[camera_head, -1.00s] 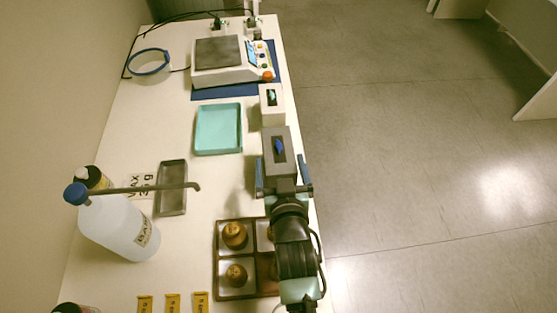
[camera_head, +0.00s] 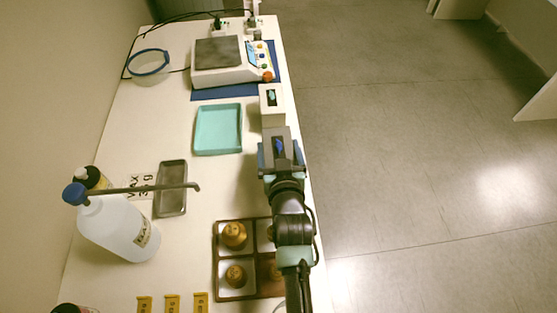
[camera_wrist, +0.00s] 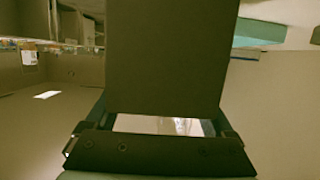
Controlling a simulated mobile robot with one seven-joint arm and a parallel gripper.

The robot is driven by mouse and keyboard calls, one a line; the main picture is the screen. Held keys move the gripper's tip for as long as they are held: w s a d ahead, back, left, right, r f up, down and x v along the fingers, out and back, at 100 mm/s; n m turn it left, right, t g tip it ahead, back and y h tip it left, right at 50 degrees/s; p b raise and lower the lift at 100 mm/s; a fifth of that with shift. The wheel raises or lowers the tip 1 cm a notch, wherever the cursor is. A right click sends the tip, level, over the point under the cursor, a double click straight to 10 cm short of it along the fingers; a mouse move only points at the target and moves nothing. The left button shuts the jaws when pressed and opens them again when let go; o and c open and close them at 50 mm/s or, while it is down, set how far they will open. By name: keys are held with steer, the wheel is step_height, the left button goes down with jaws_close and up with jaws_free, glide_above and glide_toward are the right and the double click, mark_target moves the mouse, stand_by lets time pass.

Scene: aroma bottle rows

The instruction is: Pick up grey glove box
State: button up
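The grey glove box (camera_head: 278,131) stands on the white table near its right edge, with a dark slot and something blue in its top. My gripper (camera_head: 280,158) is around its near part, one blue-sided finger on the left and one on the right. In the wrist view the box is a dark upright face (camera_wrist: 165,55) filling the middle, between the fingers of my gripper (camera_wrist: 163,103). A bright gap shows below the box face, before my palm. Whether the fingers touch the box sides cannot be made out.
A white glove box (camera_head: 272,103) stands just beyond the grey one. A teal tray (camera_head: 219,129) lies to the left, a white device (camera_head: 222,76) at the back. A brown divided tray (camera_head: 251,298) sits by my arm. A grey tray (camera_head: 171,188) and white bottle (camera_head: 112,230) stand left.

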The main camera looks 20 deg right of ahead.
jaws_close()
steer(key=shift+r, duration=0.15)
